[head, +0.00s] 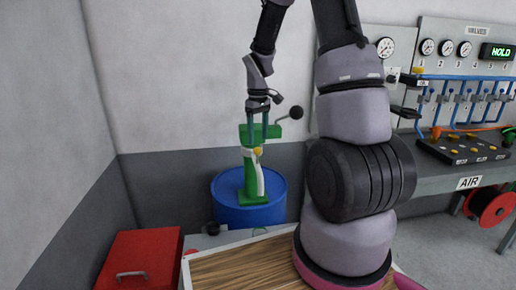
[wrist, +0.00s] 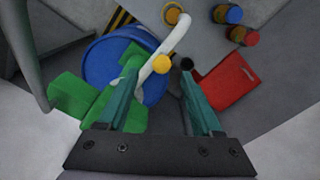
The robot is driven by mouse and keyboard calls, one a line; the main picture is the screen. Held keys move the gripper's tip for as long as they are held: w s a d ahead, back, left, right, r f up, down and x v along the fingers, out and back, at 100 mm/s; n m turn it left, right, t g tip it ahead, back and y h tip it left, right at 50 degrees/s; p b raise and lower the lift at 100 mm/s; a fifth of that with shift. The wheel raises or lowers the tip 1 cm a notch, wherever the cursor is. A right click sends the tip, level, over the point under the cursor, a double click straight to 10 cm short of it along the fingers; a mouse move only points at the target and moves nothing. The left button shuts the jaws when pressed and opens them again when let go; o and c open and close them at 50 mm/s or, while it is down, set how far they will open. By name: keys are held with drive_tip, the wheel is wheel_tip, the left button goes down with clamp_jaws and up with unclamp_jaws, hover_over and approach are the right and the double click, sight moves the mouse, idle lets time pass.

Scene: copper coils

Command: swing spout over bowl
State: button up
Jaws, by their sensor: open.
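A green pump (head: 249,182) stands on a blue drum (head: 226,205). Its curved white spout (head: 261,180) has a yellow knob (head: 258,151) near the top. My gripper (head: 258,143) reaches down from above at the pump's upper part. In the wrist view, my gripper (wrist: 161,68) is open, with the yellow knob (wrist: 161,63) showing between the fingertips. The white spout (wrist: 176,35) curves away toward the top of that view, and the green pump body (wrist: 85,99) lies left. Whether the fingers touch the knob is unclear. I cannot make out a bowl in either view.
A black ball handle (head: 296,112) sticks out right of the pump. A red box (head: 142,257) stands front left, beside a wooden-topped surface (head: 225,270). In the wrist view, several capped jars (wrist: 230,14) stand near the top. A grey bench (head: 440,178) with gauges is right.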

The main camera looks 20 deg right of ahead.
drive_tip(key=shift+r, duration=1.35)
drive_tip(key=shift+r, duration=0.1)
drive_tip(key=s+a+r+m+t, duration=0.1)
drive_tip(key=s+r+m+t, duration=0.1)
drive_tip(key=s+r, duration=0.35)
drive_tip(key=s+a+r+m+t, duration=0.1)
drive_tip(key=s+r+m, duration=0.15)
drive_tip(key=r, duration=0.65)
drive_tip(key=s+a+r+m+t+y, duration=0.1)
drive_tip(key=s+r+m+t, duration=0.1)
drive_tip(key=s+r, duration=0.2)
drive_tip(key=s+a+r+m+t+y, duration=0.1)
drive_tip(key=s+a+r+m+t, duration=0.1)
drive_tip(key=s, duration=0.8)
drive_tip(key=shift+r, duration=0.85)
